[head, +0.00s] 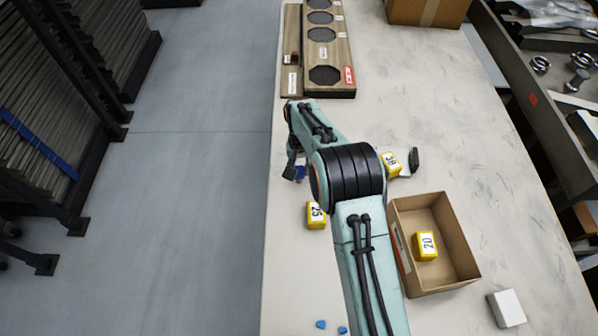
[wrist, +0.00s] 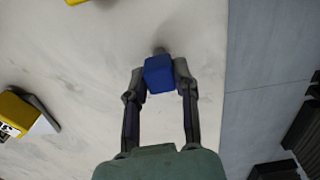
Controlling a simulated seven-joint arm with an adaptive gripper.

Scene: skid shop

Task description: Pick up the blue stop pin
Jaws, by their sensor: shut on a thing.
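The blue stop pin (wrist: 159,74) shows in the wrist view as a blue block between the two fingertips. My gripper (wrist: 159,80) is shut on it, one finger on each side. In the head view my gripper (head: 295,170) is at the left edge of the pale table, and a bit of the blue pin (head: 300,172) shows beside the fingers. The arm hides part of this area. A small dark shadow lies by the pin's far end in the wrist view; whether the pin touches the table I cannot tell.
A yellow block marked 25 (head: 316,215) stands near my gripper. Another yellow block (head: 391,163) lies beyond the arm. An open cardboard box (head: 461,262) holds a yellow block marked 20 (head: 426,245). Small blue pieces (head: 320,324) lie at the front. A wooden rack (head: 341,55) is behind.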

